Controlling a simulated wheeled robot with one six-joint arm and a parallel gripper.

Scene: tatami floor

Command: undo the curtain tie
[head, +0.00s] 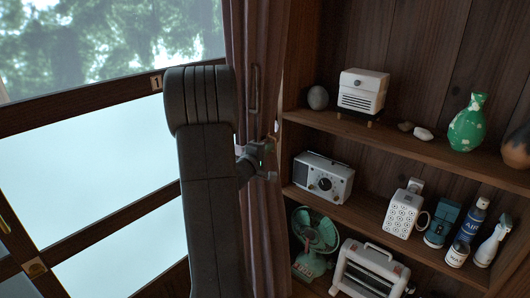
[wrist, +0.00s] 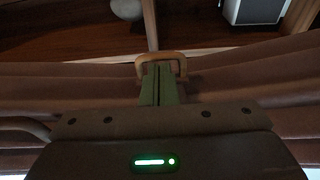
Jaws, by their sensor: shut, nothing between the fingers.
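The gathered reddish-brown curtain (head: 271,215) hangs between the window and the shelves. It also fills the middle of the wrist view (wrist: 235,88). A small tan loop (wrist: 161,56), perhaps part of the tie, stands at the curtain's edge in the wrist view. My gripper (head: 270,164) is at the curtain in the head view. In the wrist view its fingers (wrist: 159,72) are closed together with nothing between them, and their tips overlap the loop's opening. I cannot tell whether they touch it or pass through it. My arm hides part of the curtain in the head view.
Wooden shelves (head: 385,130) stand close on the right, holding a white radio (head: 323,178), a green fan (head: 316,236), a white heater (head: 370,272) and a green vase (head: 467,122). A window (head: 100,170) is on the left.

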